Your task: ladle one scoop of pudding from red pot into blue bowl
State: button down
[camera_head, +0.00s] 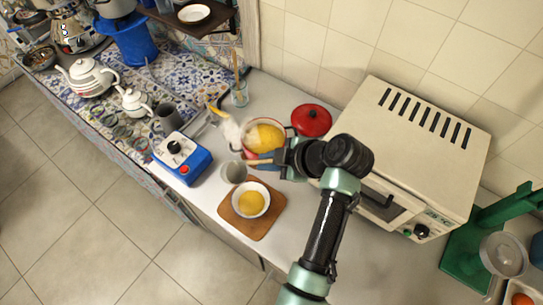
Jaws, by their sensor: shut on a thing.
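The red pot (284,146) stands on the counter with yellow pudding (265,136) inside; its front side is partly hidden by my gripper. A bowl (239,203), white inside, stands on a wooden board (265,222) in front of the pot and holds a yellow mass (251,201). Its outer colour is not clear. My gripper (256,161) reaches in from the right at the pot's near edge, behind the bowl. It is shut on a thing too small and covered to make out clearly. I cannot make out the ladle's shape.
A grey cup (234,172) stands close to the bowl and gripper. A red lid (311,120) lies behind the pot. A white oven (410,140) takes up the right. A blue burner-like box (183,160) stands left. A glass (240,95) stands behind.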

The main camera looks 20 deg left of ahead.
jog(key=shift+w+a+r+h+p, duration=0.1)
jog(key=shift+a+r+h+p, duration=0.2)
jog(key=shift+r+p, duration=0.2)
jog(key=shift+a+r+h+p, duration=0.15)
jog(key=shift+r+h+p, duration=0.15)
jog(key=shift+r+p, duration=0.15)
jog(key=a+h+p, duration=0.1)
jog(key=w+a+r+g+h+p, duration=0.1)
jog(key=h, duration=0.1)
jog(key=a+h+p, duration=0.1)
jog(key=a+p, duration=0.1)
jog(key=shift+w+r+g+h, duration=0.2)
jog(key=shift+r+g+h, duration=0.1)
jog(key=shift+r+g, duration=0.1)
jog(key=shift+w+a+h, duration=0.15)
jog(key=shift+a+h, duration=0.5)
jog(key=shift+h, duration=0.05)
jog(key=shift+w+a+r+g+h, duration=0.15)
jog(key=shift+a+g+h, duration=0.15)
jog(key=shift+h, duration=0.2)
